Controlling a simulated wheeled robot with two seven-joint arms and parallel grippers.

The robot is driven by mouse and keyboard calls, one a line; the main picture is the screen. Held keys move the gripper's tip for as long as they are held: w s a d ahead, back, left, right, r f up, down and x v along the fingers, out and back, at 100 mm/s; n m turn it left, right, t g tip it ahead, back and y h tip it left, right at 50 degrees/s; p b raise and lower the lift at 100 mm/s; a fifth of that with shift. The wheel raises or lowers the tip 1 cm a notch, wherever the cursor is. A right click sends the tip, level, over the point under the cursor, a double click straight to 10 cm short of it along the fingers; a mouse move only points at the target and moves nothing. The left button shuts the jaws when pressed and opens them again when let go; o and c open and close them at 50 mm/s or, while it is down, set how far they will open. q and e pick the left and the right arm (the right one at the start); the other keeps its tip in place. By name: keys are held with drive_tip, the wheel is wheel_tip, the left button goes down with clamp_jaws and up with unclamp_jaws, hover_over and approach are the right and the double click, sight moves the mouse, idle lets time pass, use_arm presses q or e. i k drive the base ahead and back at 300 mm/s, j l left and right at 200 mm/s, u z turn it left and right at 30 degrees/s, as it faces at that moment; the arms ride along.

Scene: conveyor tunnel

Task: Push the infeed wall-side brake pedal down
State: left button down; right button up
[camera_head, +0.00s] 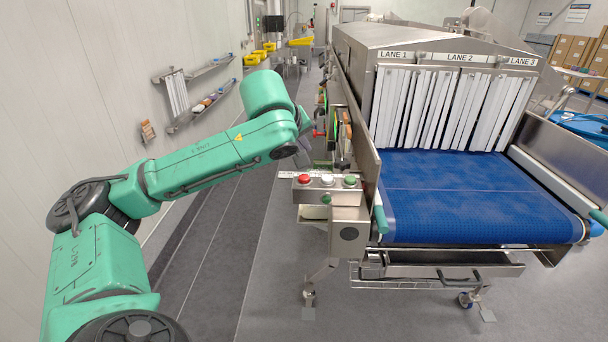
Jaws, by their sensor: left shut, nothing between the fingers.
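The wall-side leg of the conveyor's infeed end shows below the button box, with a caster (309,298) at floor level. My left gripper (304,158) is shut and empty. It points downward beside the conveyor's wall side, above and behind the button box in the picture, well apart from the pedal. My right gripper is not in view.
The button box (328,181) has red, white and green buttons. The blue belt (460,200) leads to strip curtains under lane labels. Another caster (466,299) stands at the right. Wall shelves (203,105) are at the left. The grey floor in front of the conveyor is clear.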

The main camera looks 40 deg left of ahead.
sight(308, 313)
drive_tip(key=u, duration=1.2)
